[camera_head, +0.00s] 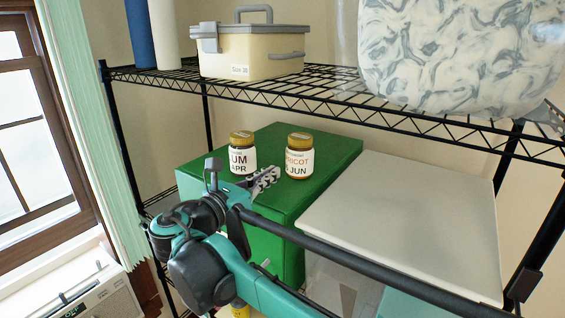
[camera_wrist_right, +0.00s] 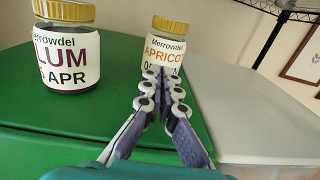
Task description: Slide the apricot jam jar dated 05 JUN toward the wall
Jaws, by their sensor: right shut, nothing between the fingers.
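The apricot jam jar (camera_head: 299,158) stands upright on the green box, with a gold lid and a white label reading "RICOT" and "JUN". It also shows in the right wrist view (camera_wrist_right: 163,48), its date partly hidden behind my fingertips. The plum jar (camera_head: 242,156), labelled "UM" and "APR", stands to its left; the right wrist view shows it larger (camera_wrist_right: 66,55). My right gripper (camera_head: 274,174) is shut and empty, its tips pointing at the apricot jar's label. They are close to it; I cannot tell whether they touch. My left gripper is out of view.
The green box (camera_head: 335,150) has bare top behind the jars, toward the wall. A pale-lidded bin (camera_head: 410,215) stands to the right. A wire shelf (camera_head: 330,90) overhead carries a cream case (camera_head: 260,55) and a marbled object (camera_head: 460,50).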

